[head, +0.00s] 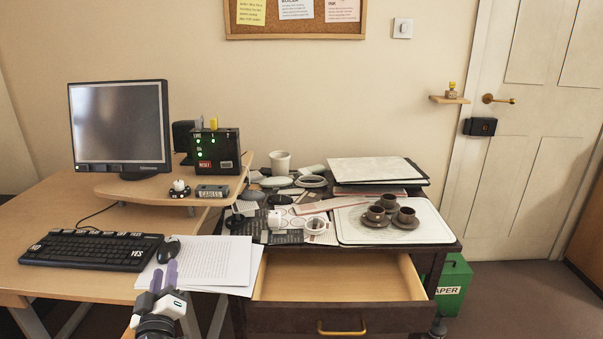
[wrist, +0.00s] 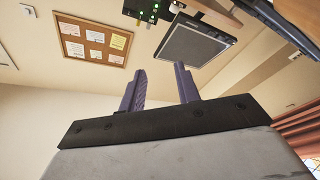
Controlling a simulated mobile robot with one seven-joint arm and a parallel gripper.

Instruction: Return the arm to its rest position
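My gripper (head: 164,272) shows low in the head view, pointing up, in front of the desk's front edge and the papers. Its two purple fingers also show in the wrist view (wrist: 160,72), with a clear gap between them. The gripper is open and nothing is between the fingers. The wrist view looks toward the wall, with the monitor (wrist: 198,45) and the cork board (wrist: 91,43) beyond the fingers. Most of my arm is out of view.
The desk holds a keyboard (head: 90,249), a mouse (head: 168,249) and a paper stack (head: 208,262). The cluttered trolley carries a tray (head: 430,230) with brown cups. Its open, empty drawer (head: 335,277) juts forward. A green bin (head: 453,285) stands right of it.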

